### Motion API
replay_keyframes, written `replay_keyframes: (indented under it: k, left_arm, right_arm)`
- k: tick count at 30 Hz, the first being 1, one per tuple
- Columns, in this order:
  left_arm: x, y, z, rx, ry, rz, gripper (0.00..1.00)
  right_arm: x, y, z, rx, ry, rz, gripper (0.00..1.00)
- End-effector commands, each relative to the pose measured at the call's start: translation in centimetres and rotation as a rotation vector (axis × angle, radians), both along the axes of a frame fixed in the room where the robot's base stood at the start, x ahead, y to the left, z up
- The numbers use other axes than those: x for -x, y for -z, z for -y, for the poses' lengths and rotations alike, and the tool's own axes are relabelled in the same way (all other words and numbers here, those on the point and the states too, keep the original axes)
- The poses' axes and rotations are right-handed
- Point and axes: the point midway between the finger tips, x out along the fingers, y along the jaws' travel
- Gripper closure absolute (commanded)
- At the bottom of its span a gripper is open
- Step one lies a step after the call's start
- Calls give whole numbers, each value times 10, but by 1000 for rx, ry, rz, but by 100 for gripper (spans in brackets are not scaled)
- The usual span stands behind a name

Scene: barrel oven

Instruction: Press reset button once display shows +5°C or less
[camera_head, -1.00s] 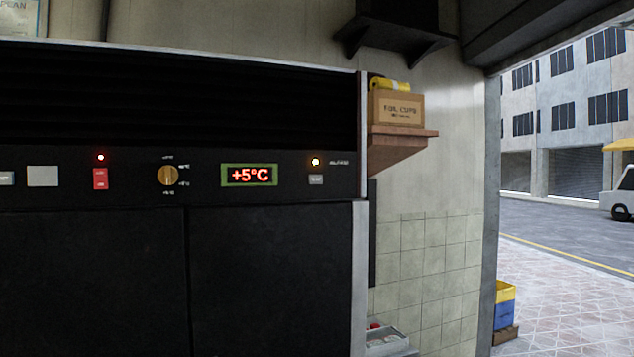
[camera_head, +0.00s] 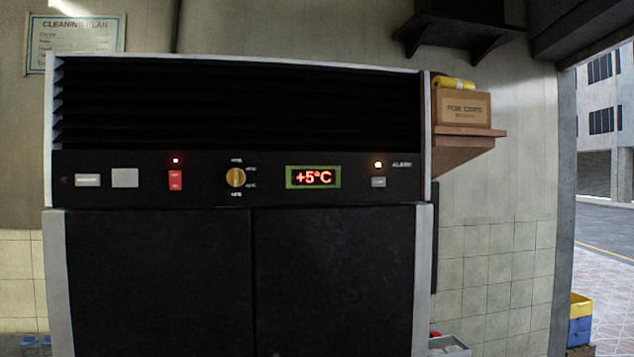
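The display (camera_head: 313,177) on the black control panel reads +5°C in red digits inside a green frame. At the panel's left are a white labelled button or plate (camera_head: 87,180) and a plain grey square (camera_head: 125,178). I cannot tell which one is the reset button. A red switch (camera_head: 175,181) under a lit red lamp and a brass knob (camera_head: 236,177) are between. Neither of my grippers shows.
The panel belongs to a large cabinet with dark doors (camera_head: 160,285) and a louvred top (camera_head: 240,105). A wall shelf (camera_head: 468,138) on the right holds a foil cups box (camera_head: 462,108). A grey crate (camera_head: 449,346) stands low right. A doorway opens onto a street.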

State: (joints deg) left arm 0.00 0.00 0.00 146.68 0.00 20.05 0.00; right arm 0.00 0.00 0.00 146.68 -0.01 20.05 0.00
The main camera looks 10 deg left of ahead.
Motion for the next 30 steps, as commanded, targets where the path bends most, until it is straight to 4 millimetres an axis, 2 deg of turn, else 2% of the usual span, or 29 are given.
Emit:
replay_keyframes:
  k: [11,19,30]
  left_arm:
    - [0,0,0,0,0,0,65]
    - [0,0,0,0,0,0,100]
    - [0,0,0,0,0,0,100]
  right_arm:
    - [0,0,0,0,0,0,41]
    - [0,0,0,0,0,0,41]
    - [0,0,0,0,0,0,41]
